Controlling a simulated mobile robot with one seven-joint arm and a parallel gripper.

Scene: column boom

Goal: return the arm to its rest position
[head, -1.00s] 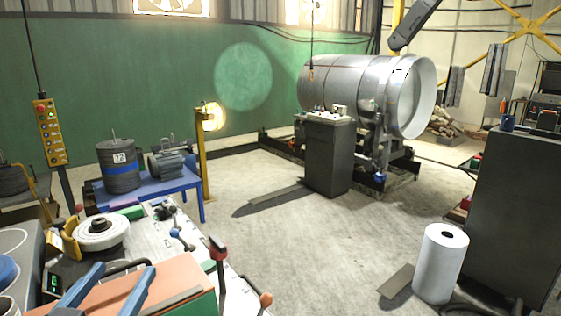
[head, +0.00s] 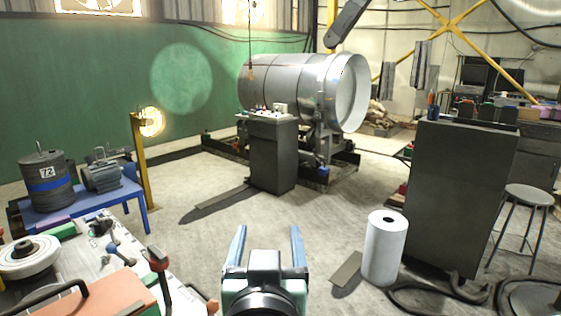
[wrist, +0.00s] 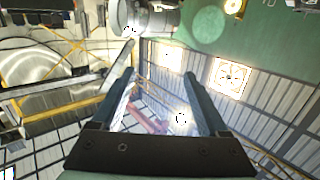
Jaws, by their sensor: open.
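My gripper (head: 267,246) shows at the bottom middle of the head view, its two blue fingers apart and pointing away from me. Nothing is between them. In the wrist view the open fingers (wrist: 160,85) also stand apart with nothing held, and the wall and roof show beyond them. The wrist view appears turned over, with the large metal cylinder (wrist: 130,15) at its top edge.
A workbench (head: 110,262) with tools and an orange-topped box is at lower left. A white roll (head: 385,250) stands to the right of my gripper, beside a dark cabinet (head: 455,200). A stool (head: 528,195) and floor hoses are far right. Open floor (head: 220,235) lies ahead.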

